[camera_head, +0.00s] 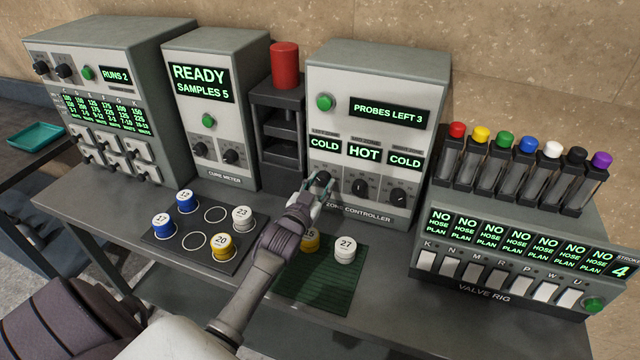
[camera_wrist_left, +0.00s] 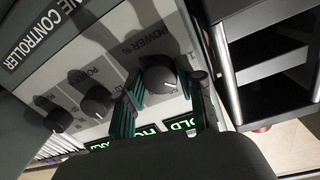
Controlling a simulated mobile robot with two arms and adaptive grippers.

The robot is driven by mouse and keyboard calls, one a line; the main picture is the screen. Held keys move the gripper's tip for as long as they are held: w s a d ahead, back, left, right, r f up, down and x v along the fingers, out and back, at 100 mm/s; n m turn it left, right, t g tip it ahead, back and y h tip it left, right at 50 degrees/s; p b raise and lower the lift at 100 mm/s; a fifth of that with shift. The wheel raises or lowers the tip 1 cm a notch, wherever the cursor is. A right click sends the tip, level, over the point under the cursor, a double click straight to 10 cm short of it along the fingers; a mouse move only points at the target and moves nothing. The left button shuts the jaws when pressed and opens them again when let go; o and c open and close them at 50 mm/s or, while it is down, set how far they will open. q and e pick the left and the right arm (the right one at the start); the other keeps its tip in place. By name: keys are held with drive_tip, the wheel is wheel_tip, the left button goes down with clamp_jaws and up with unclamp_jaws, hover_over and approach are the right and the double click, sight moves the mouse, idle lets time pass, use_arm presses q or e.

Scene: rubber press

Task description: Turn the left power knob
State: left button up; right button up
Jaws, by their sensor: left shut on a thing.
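The zone controller (camera_head: 378,130) is a grey box with three black knobs under displays reading COLD, HOT, COLD. Its left power knob (camera_head: 323,178) is partly hidden by my left gripper (camera_head: 316,189). In the left wrist view the same knob (camera_wrist_left: 158,76), with a pale pointer mark, sits between the two fingers of my left gripper (camera_wrist_left: 165,100), which is shut on it. The middle knob (camera_head: 360,186) and right knob (camera_head: 398,195) stand free beside it. My right gripper is not in view.
A black rack with a red cylinder (camera_head: 285,65) stands just left of the controller. In front lie a dark tray (camera_head: 165,243) with numbered pots and a green mat (camera_head: 320,285) with a white pot (camera_head: 345,250). The valve rig (camera_head: 500,260) stands right.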

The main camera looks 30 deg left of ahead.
use_arm(q)
drive_tip(key=shift+m, duration=0.4)
drive_tip(key=m+p, duration=0.1)
drive_tip(key=m, duration=0.2)
drive_tip(key=shift+m, duration=0.4)
drive_tip(key=shift+m+g, duration=0.3)
drive_tip(key=shift+m, duration=1.7)
drive_tip(key=o, duration=1.1)
drive_tip(key=shift+o, duration=0.2)
drive_tip(key=s+d, duration=0.2)
drive_tip(key=s, duration=0.9)
drive_tip(key=shift+s+r, duration=0.3)
drive_tip(key=shift+s, duration=0.1)
